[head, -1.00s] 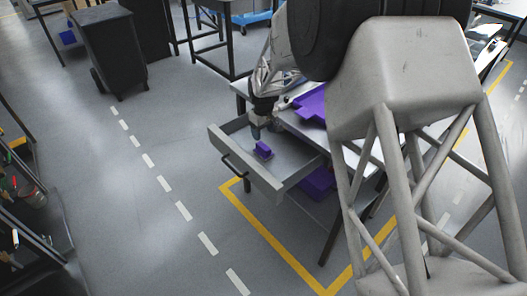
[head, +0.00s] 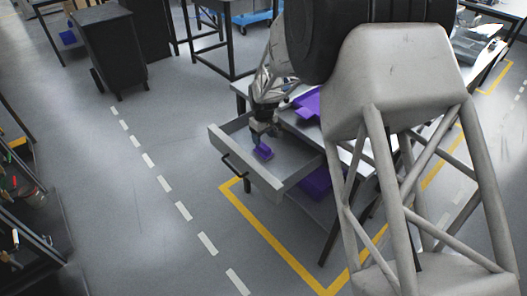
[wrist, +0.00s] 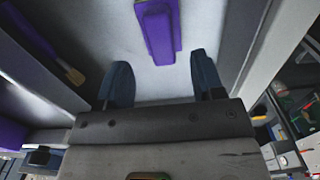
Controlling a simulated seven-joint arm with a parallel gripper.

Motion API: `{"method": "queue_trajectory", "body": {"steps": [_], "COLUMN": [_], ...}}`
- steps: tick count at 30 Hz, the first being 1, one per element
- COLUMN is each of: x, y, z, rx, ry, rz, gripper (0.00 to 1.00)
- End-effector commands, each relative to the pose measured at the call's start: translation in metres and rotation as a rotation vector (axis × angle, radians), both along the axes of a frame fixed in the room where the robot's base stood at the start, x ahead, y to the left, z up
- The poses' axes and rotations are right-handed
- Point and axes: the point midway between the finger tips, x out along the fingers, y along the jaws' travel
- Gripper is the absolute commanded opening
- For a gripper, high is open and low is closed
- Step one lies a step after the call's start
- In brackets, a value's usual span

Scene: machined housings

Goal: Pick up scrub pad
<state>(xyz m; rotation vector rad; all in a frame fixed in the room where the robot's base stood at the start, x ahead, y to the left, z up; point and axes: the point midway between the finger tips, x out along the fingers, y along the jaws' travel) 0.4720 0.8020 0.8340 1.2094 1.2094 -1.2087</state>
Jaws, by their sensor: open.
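The scrub pad looks like a small purple block with a raised grip (head: 263,152). It lies on the floor of the open grey drawer (head: 292,181). In the wrist view the purple pad (wrist: 158,30) is at the top centre, just beyond and between the two fingers. My gripper (head: 264,137) is over the drawer, very close to the pad, and partly covers it in the head view. In the wrist view my gripper (wrist: 163,80) has its two dark blue fingers wide apart with nothing between the tips.
The drawer's walls surround the pad; one wall runs along the right in the wrist view (wrist: 262,45). A larger purple part (head: 308,104) lies on the table above. A brush-like item with a tan end (wrist: 72,74) shows at left in the wrist view.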

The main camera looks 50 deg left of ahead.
Motion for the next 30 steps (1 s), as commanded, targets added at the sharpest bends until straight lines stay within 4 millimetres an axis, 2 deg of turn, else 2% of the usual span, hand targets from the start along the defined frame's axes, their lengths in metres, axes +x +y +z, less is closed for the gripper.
{"method": "queue_trajectory", "body": {"steps": [15, 30], "x": [-0.002, -0.001], "y": [-0.002, -0.001], "z": [-0.048, -0.051], "rx": [-0.002, 0.000], "ry": [0.001, 0.000], "rz": [0.000, 0.000], "gripper": [0.62, 0.62]}}
